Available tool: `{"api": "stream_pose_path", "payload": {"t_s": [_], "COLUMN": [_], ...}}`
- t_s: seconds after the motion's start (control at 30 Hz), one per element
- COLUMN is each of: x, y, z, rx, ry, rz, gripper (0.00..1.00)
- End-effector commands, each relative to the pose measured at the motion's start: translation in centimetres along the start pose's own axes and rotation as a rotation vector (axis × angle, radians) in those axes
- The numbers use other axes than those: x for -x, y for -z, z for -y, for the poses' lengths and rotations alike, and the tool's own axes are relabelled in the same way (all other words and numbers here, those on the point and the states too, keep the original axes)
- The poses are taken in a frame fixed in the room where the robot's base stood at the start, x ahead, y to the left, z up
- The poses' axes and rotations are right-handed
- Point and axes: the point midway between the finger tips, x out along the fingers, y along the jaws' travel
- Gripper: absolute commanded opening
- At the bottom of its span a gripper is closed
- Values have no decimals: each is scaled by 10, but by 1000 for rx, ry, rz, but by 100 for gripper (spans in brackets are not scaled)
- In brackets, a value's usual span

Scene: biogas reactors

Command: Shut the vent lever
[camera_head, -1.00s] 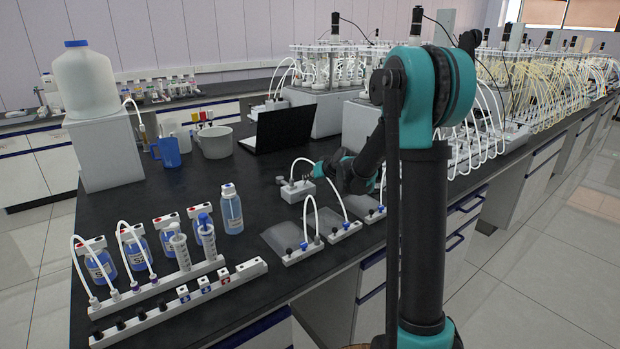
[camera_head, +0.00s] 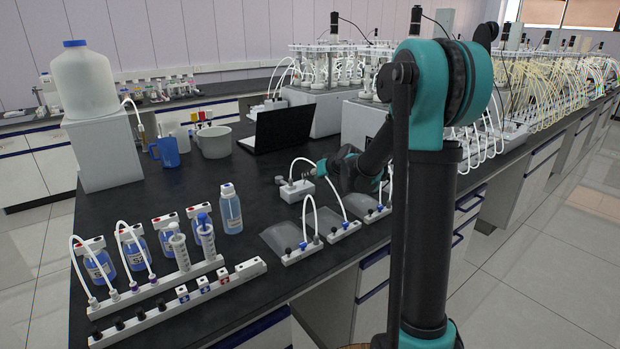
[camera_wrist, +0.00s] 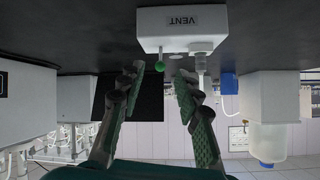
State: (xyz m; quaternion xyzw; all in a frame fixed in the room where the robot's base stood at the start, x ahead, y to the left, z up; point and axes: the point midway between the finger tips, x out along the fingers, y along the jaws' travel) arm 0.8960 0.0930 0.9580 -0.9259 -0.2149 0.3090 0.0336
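The vent box (camera_wrist: 183,26) is white and carries the word VENT, shown upside down in the wrist view. In the head view, the small white box (camera_head: 297,191) stands on the black bench. The vent lever (camera_wrist: 159,64) shows a green ball on a thin stem on the box's face. My gripper (camera_wrist: 162,73) is open, with green-padded fingers on either side of the green ball and nothing held. In the head view, my gripper (camera_head: 322,168) is at the right of the box, and the lever is too small to make out.
A white tube (camera_head: 298,165) rises from the vent box. Bottles (camera_head: 231,210) stand to the left, with bare bench between.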

Motion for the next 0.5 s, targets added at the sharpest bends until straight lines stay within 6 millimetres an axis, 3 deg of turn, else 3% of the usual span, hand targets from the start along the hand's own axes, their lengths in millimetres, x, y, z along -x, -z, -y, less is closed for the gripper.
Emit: {"api": "stream_pose_path", "payload": {"t_s": [0.3,0.5], "x": [57,82], "y": [0,0], "z": [0,-1], "rx": [0,0], "ry": [-1,-1], "rz": [0,-1], "gripper": [34,34]}}
